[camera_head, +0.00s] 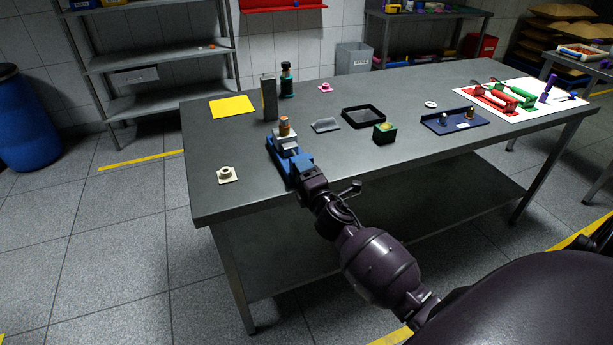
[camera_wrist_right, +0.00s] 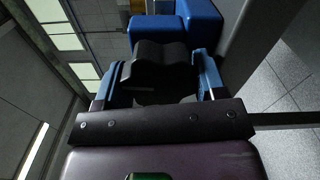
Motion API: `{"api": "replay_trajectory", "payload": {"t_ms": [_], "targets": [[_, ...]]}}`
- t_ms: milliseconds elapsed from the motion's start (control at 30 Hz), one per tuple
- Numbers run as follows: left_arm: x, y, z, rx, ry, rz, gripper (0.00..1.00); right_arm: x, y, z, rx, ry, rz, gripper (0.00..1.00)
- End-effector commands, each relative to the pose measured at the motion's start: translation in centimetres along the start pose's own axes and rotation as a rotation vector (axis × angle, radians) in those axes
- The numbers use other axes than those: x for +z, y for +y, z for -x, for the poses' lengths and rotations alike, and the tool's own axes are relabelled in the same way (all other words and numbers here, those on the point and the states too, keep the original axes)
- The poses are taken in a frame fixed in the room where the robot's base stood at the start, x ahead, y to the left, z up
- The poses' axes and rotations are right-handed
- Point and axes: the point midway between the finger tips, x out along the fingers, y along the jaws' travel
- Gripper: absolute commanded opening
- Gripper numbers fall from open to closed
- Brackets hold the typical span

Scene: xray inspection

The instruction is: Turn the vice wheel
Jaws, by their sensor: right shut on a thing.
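The blue vice (camera_head: 283,158) stands near the left front edge of the grey table, with a copper-coloured cylinder (camera_head: 284,126) and a pale block at its top. In the right wrist view the blue vice body (camera_wrist_right: 205,22) is beyond the fingers. The dark, lobed vice wheel (camera_wrist_right: 160,52) lies between the two blue fingers of my right gripper (camera_wrist_right: 160,75), which is shut on it. In the head view my right gripper (camera_head: 302,172) is at the front end of the vice and hides the wheel. My left gripper is not in view.
On the table (camera_head: 237,148) are a tall grey block (camera_head: 269,97), a dark green bottle (camera_head: 287,82), a black tray (camera_head: 363,117), a green box (camera_head: 385,132) and a beige flanged part (camera_head: 227,174). A blue plate (camera_head: 462,122) is farther right. The front right tabletop is clear.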

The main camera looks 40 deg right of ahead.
Motion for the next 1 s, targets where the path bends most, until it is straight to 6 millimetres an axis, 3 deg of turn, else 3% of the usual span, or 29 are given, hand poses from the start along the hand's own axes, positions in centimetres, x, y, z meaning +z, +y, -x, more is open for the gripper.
{"api": "replay_trajectory", "payload": {"t_ms": [600,1000], "targets": [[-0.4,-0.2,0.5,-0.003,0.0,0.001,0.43,-0.1,0.3,0.0,-0.001,0.001,-0.561,0.41],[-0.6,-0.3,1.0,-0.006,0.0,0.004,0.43,0.0,0.3,0.0,-0.002,0.001,-0.76,0.41]]}}
